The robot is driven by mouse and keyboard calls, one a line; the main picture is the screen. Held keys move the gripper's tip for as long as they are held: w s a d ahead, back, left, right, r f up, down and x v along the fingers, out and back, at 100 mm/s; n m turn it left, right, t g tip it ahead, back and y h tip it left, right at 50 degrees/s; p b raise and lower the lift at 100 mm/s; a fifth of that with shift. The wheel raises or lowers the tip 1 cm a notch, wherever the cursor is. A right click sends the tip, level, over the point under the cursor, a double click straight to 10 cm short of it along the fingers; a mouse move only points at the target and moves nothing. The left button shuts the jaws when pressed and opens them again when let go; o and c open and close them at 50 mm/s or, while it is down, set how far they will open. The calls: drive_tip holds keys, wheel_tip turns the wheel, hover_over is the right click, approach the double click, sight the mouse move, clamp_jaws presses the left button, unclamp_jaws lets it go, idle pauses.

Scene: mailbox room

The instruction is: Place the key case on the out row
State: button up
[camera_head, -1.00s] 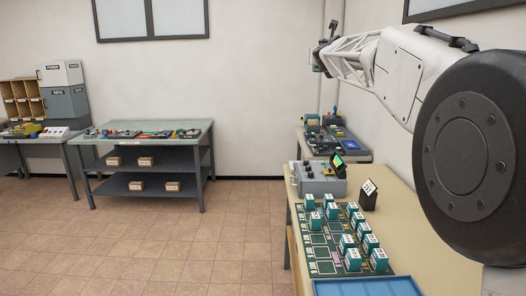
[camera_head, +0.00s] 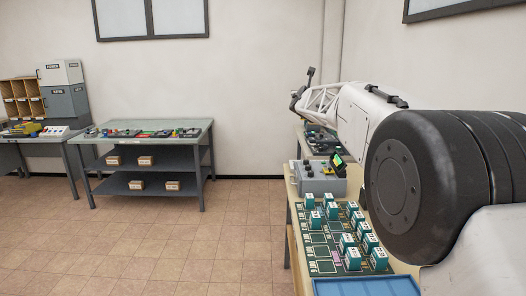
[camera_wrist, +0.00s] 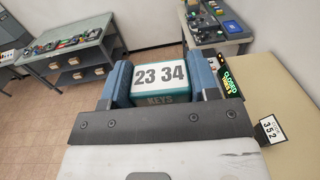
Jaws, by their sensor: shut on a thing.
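In the head view my arm reaches to the back and the held case cannot be made out. A dark green mat (camera_head: 318,239) lies on the right table with several similar teal cases on it. Bare marked slots show on its left part; the row names are too small to read.
A grey control box (camera_head: 318,180) with a lit screen stands behind the mat. A blue tray (camera_head: 365,287) lies at the front. A small "352" sign (camera_wrist: 270,132) stands on the table. Other benches (camera_head: 150,128) stand at the left, with open floor between.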

drive_tip(key=a+f+m+h, duration=0.2)
drive_tip(key=a+f, duration=0.2)
drive_tip(key=f, duration=1.8)
drive_tip(key=a+f+m+h, duration=0.1)
drive_tip(key=a+f+h, duration=0.25)
drive_tip(key=f, duration=1.95)
drive_tip(key=s+d+f+m+g+h, duration=0.1)
drive_tip(key=s+f, duration=0.2)
drive_tip(key=f, duration=0.7)
drive_tip(key=s+d+f+m+g+h, duration=0.1)
drive_tip(key=s+f, duration=0.3)
drive_tip(key=f, duration=0.6)
drive_tip(key=s+d+f+m+g+h, duration=0.4)
drive_tip(key=s+d+f+g+h, duration=0.1)
drive_tip(key=s+d+f, duration=0.3)
drive_tip(key=shift+s+d+f+m+h, duration=0.25)
drive_tip(key=shift+f+m+h, duration=0.1)
drive_tip(key=shift+f+m, duration=0.1)
drive_tip(key=shift+w, duration=0.15)
